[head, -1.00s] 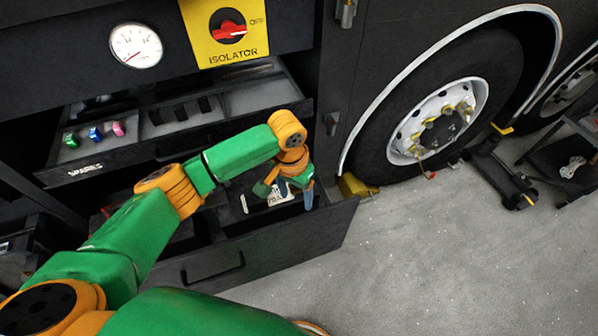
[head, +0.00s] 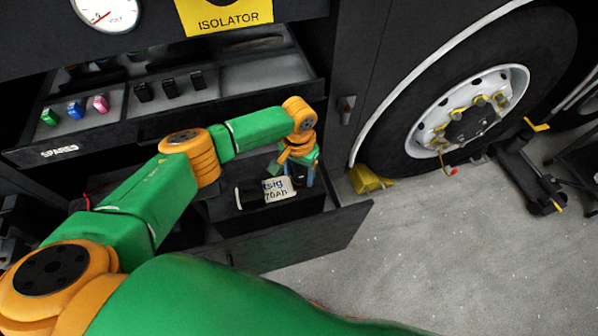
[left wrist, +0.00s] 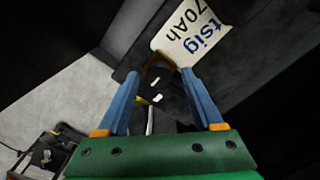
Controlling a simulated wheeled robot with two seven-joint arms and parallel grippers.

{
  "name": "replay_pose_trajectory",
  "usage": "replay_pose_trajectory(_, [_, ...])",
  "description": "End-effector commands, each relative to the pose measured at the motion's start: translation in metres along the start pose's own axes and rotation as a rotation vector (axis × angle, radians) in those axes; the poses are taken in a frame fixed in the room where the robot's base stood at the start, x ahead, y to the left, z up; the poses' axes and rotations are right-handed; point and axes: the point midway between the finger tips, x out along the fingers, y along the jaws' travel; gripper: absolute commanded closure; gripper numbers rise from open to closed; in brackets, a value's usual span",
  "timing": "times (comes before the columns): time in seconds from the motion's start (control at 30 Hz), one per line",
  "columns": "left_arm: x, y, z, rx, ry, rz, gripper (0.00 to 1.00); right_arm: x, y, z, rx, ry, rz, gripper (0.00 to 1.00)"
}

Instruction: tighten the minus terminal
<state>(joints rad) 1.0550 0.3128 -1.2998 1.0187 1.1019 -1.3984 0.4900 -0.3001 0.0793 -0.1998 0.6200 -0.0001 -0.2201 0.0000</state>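The black battery (head: 262,220) sits in the open lower drawer (head: 300,245), with a white label reading "tsig 70Ah" (head: 277,188). The label also shows in the left wrist view (left wrist: 190,35). My left gripper (head: 298,180) points down at the battery's right end, beside the label. In the left wrist view its blue fingers (left wrist: 160,75) stand apart. A brownish curved piece (left wrist: 158,62) shows between the tips, with small pale marks on the dark surface below. I cannot clearly make out the minus terminal or any contact with it. My right gripper is out of view.
The upper drawer (head: 95,150), marked "SPARES", holds coloured and black small parts above my forearm. A yellow wheel chock (head: 370,180) and the coach wheel (head: 470,115) stand to the right.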

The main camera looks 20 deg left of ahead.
Motion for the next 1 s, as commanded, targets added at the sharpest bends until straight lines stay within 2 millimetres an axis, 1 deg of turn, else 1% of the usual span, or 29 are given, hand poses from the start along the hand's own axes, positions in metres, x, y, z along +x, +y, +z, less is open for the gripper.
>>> replay_pose_trajectory(0.03, [-0.0001,0.0,0.0,0.0,0.0,0.0,0.47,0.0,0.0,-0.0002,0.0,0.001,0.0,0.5])
replay_pose_trajectory(0.07, [-0.0002,0.0,0.0,0.0,0.0,0.0,0.55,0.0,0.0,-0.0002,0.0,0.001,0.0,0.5])
replay_pose_trajectory(0.1, [-0.0002,0.0001,0.0,0.0,0.0,0.0,0.66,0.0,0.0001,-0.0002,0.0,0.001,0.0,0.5])
replay_pose_trajectory(0.17, [-0.0003,0.0001,0.0,0.0,0.0,0.0,0.82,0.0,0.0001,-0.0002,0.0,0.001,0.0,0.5])
replay_pose_trajectory(0.2, [-0.0003,0.0001,0.0001,0.0,0.0,0.0,0.93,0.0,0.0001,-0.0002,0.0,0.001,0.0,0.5])
replay_pose_trajectory(0.23, [-0.0003,0.0001,0.0001,0.0,0.0,0.0,1.0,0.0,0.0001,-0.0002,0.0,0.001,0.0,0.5])
replay_pose_trajectory(0.47, [-0.0006,0.0001,-0.0001,0.009,0.0,0.0,1.0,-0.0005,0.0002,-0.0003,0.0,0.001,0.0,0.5])
replay_pose_trajectory(0.63, [-0.0011,0.0005,0.0,0.064,0.0,0.001,1.0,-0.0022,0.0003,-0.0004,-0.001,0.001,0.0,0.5])
replay_pose_trajectory(0.77, [-0.0012,0.0009,0.0003,0.147,-0.001,0.002,1.0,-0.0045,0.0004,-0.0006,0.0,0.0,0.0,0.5])
replay_pose_trajectory(1.0, [-0.0016,0.0009,-0.0004,0.362,0.002,0.002,1.0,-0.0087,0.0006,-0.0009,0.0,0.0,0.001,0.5])
